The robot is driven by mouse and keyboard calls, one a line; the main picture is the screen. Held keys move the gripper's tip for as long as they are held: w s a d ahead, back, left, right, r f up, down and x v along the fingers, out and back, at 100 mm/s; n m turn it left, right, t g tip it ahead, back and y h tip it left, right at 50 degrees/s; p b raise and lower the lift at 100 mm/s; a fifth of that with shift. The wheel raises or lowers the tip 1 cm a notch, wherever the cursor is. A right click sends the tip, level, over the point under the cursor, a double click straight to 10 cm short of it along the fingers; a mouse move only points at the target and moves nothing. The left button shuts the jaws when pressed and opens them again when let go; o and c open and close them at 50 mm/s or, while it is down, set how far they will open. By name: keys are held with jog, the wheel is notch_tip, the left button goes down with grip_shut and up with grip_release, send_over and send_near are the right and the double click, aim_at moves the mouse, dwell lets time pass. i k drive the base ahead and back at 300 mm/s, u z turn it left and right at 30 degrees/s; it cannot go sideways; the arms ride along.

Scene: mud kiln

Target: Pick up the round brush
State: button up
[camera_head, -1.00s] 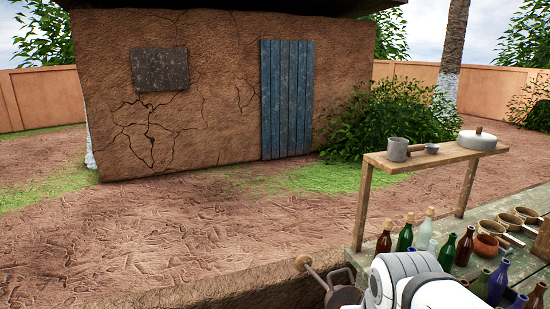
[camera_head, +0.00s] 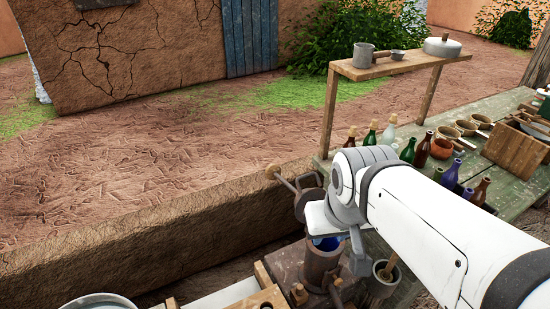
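I cannot make out a round brush for certain in the head view. A wooden handle slants up out of a small grey pot (camera_head: 383,279) at the lower right, but what it belongs to is hidden in the pot. My white arm reaches in from the right and bends down above the front workbench. The end of my arm, with a grey part of my gripper (camera_head: 357,252), hangs beside a brown metal cylinder (camera_head: 320,268) with something blue at its mouth. The fingertips cannot be made out, and I cannot see anything held.
A green table (camera_head: 515,195) at the right carries several bottles, wooden-handled pans (camera_head: 467,128) and a wooden crate (camera_head: 515,150). A raised shelf (camera_head: 375,67) holds a mug and a lidded pot. A low mud wall (camera_head: 150,245) crosses the front. A metal basin (camera_head: 100,301) shows at bottom left.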

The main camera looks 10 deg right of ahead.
aim_at(385, 276)
jog(key=z, duration=0.25)
jog(key=k, duration=1)
jog(key=z, duration=0.55)
jog(key=i, duration=1)
jog(key=z, duration=0.05)
